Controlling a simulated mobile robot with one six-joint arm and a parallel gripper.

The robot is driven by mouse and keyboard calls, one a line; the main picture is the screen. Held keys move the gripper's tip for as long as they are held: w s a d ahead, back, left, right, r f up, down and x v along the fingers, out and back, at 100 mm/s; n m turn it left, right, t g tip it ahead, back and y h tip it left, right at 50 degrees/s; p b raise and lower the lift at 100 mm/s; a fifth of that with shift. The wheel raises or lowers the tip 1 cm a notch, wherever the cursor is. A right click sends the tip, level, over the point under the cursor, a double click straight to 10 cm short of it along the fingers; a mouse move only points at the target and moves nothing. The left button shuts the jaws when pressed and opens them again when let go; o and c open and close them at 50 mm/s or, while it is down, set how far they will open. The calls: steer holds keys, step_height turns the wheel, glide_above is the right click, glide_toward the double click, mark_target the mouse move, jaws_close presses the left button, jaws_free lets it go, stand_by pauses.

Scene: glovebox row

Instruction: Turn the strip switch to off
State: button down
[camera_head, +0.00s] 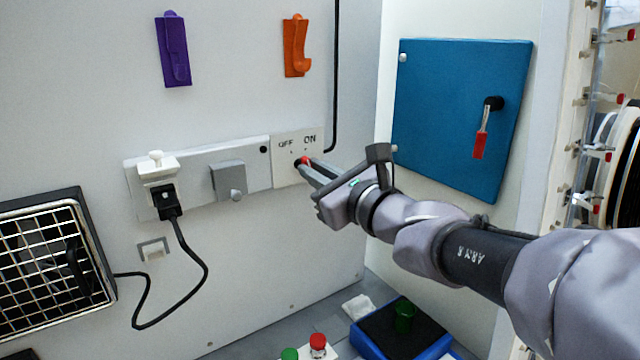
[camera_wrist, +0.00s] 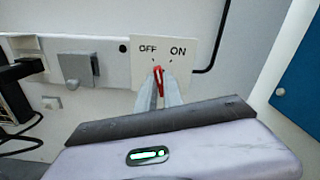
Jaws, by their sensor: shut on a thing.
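The strip switch is a small red lever (camera_wrist: 158,78) on a pale plate (camera_head: 286,171) marked OFF on the left and ON on the right. The plate sits at the right end of a wall-mounted power strip (camera_head: 205,165). In the wrist view the lever stands nearly upright between the two marks, leaning slightly left at its top. My gripper (camera_wrist: 159,85) is shut on the lever, one finger on each side. In the head view my gripper (camera_head: 303,163) reaches the plate from the right and hides part of the lever.
A black plug (camera_head: 167,201) with a cord sits in the strip's left part, beside a grey covered socket (camera_head: 228,181). A blue door (camera_head: 455,110) with a red handle is to the right. Purple (camera_head: 174,50) and orange (camera_head: 296,46) hooks hang above. A blue tray (camera_head: 440,345) lies below my arm.

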steer(key=shift+f+n+b, duration=0.15)
steer(key=shift+n+b, duration=0.95)
steer(key=shift+b, duration=0.1)
steer(key=c, duration=1.5)
jaws_free()
steer(key=shift+s, duration=0.15)
steer(key=p+v, duration=0.3)
steer(key=v, duration=1.4)
steer(key=shift+s+d, duration=0.1)
